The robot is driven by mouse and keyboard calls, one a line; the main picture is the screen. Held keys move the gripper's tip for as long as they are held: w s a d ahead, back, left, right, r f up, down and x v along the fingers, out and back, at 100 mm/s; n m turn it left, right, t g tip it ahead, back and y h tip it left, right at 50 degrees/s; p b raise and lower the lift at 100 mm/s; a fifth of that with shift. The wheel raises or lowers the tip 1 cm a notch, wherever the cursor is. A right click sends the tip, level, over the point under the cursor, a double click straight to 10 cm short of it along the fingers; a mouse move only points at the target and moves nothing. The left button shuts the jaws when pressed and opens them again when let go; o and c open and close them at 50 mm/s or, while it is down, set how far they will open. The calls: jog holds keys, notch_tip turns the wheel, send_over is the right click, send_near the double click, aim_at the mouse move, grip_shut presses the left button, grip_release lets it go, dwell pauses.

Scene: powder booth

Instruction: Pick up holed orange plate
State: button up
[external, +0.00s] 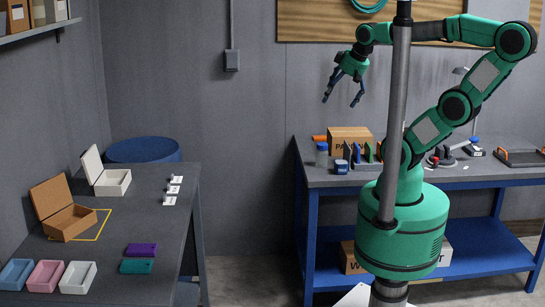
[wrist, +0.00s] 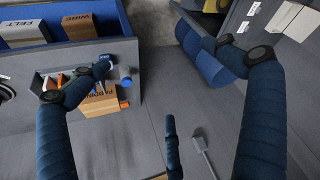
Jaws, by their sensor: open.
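My gripper (external: 345,88) hangs high in front of the back wall, up and left of the right-hand bench. Its dark blue fingers are spread with nothing between them; they also show in the wrist view (wrist: 165,75). An orange piece (external: 319,138) lies on the bench beside the cardboard box, and an orange edge (wrist: 123,104) shows by that box in the wrist view. Another small orange piece (external: 379,150) stands with upright coloured plates (external: 367,152) in front of the box. I cannot see a hole in either orange piece. My gripper is well apart from both.
The cardboard box (external: 350,134), a grey bottle (external: 321,155) and an orange-edged tray (external: 520,157) are on the bench (external: 325,180). The left table (external: 165,225) holds open boxes, bins, a purple plate (external: 141,250) and a teal plate (external: 136,266). A blue drum (external: 143,150) stands behind it.

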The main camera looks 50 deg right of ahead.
jog(key=shift+c, duration=0.5)
jog(key=shift+c, duration=1.3)
